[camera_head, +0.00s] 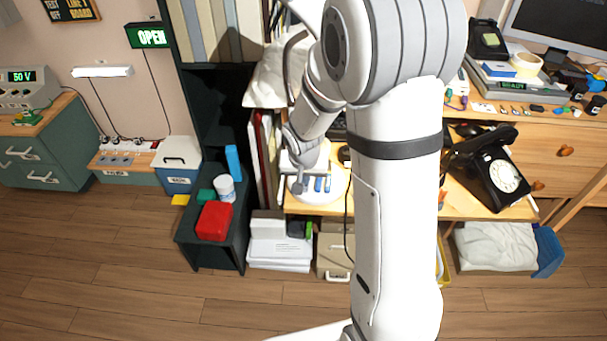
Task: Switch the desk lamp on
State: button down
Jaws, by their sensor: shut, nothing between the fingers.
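The desk lamp seems to be the white thing behind my arm. Its round white base (333,192) sits on the wooden desk, partly covered by my gripper. A curved dark stem (287,62) rises to the left of my arm, and a white shade-like part (306,14) shows at the top, cut by the frame and my arm. My gripper (310,186) is shut and empty, low over the base. I cannot tell whether it touches the base. Small blue bars show at its tip; whether they belong to it or to the base is unclear. I cannot see whether the lamp is lit.
A black dial phone (492,174) stands on the desk to the right. A dark shelf unit (211,257) with a red box (214,221) is to the left. A monitor (560,28) stands at the back right. The wooden floor (110,270) is clear at the front left.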

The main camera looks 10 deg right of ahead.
jog(key=shift+s+a+r+b, duration=0.15)
jog(key=shift+s+b, duration=0.1)
jog(key=shift+s, duration=0.15)
jog(key=shift+s+a+f+b, duration=0.1)
jog(key=shift+s+a+b, duration=0.1)
jog(key=shift+s, duration=0.15)
jog(key=shift+d+r, duration=0.1)
jog(key=shift+r, duration=0.05)
jog(key=shift+r+p, duration=0.3)
notch_tip(320, 180, up, 13)
jog(key=p, duration=0.4)
jog(key=shift+s, duration=0.3)
jog(key=shift+r, duration=0.1)
